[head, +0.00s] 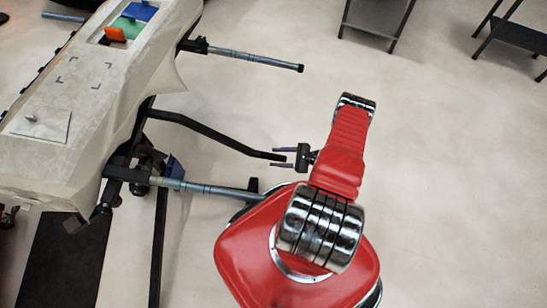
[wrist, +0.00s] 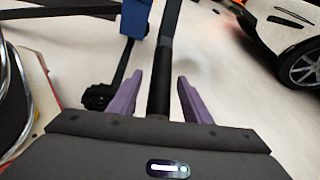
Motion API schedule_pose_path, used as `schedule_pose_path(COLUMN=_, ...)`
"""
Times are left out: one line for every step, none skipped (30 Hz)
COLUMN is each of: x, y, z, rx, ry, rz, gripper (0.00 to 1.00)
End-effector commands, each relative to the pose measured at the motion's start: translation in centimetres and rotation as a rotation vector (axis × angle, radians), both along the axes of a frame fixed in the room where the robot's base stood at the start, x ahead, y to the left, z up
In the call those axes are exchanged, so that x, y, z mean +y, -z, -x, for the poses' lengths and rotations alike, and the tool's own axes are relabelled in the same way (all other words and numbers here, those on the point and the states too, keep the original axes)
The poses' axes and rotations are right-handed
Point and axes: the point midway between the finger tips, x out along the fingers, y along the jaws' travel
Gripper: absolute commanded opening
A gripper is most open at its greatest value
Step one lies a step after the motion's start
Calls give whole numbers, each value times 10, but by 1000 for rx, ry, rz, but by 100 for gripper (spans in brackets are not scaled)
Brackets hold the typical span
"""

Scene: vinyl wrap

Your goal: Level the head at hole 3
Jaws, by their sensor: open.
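A black bar (head: 215,135) reaches out from the stand under the cream-covered panel (head: 95,85). My gripper (head: 274,157) is open at the bar's free end, with its two purple fingers on either side of it. In the wrist view, my gripper (wrist: 160,76) has the dark bar (wrist: 160,70) running between its fingers, with a gap on each side. I cannot tell whether the fingers are level with the bar in height. No numbered hole can be made out, and I cannot tell which part is the head.
Two grey tubes (head: 255,60) (head: 210,190) also stick out from the stand, the lower one close to my red base. Blue, green and orange pieces (head: 130,22) lie on the panel. Dark tables (head: 375,18) stand at the back. The floor to the right is clear.

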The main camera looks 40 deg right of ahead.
Motion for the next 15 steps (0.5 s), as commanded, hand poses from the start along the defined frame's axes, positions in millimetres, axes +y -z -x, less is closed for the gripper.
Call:
schedule_pose_path(x=4, y=2, z=-4, rx=0, ry=-2, rz=0, gripper=45)
schedule_pose_path(x=6, y=4, z=-7, rx=0, ry=-2, rz=0, gripper=45)
schedule_pose_path(x=8, y=5, z=-9, rx=0, ry=-1, rz=1, gripper=45)
schedule_pose_path(x=9, y=6, z=-11, rx=0, ry=-1, rz=1, gripper=45)
schedule_pose_path(x=10, y=6, z=-12, rx=0, ry=-1, rz=1, gripper=45)
schedule_pose_path(x=11, y=7, z=-13, rx=0, ry=-1, rz=1, gripper=45)
schedule_pose_path(x=12, y=7, z=-14, rx=0, ry=0, rz=0, gripper=45)
schedule_pose_path(x=12, y=8, z=-15, rx=0, ry=0, rz=0, gripper=45)
schedule_pose_path(x=12, y=8, z=-15, rx=0, ry=0, rz=0, gripper=45)
schedule_pose_path(x=12, y=8, z=-15, rx=0, ry=0, rz=0, gripper=45)
schedule_pose_path(x=12, y=8, z=-15, rx=0, ry=1, rz=0, gripper=45)
schedule_pose_path(x=12, y=8, z=-15, rx=0, ry=1, rz=0, gripper=45)
schedule_pose_path(x=12, y=8, z=-15, rx=0, ry=1, rz=0, gripper=45)
schedule_pose_path(x=12, y=8, z=-15, rx=0, ry=1, rz=0, gripper=45)
schedule_pose_path(x=12, y=8, z=-15, rx=0, ry=1, rz=0, gripper=45)
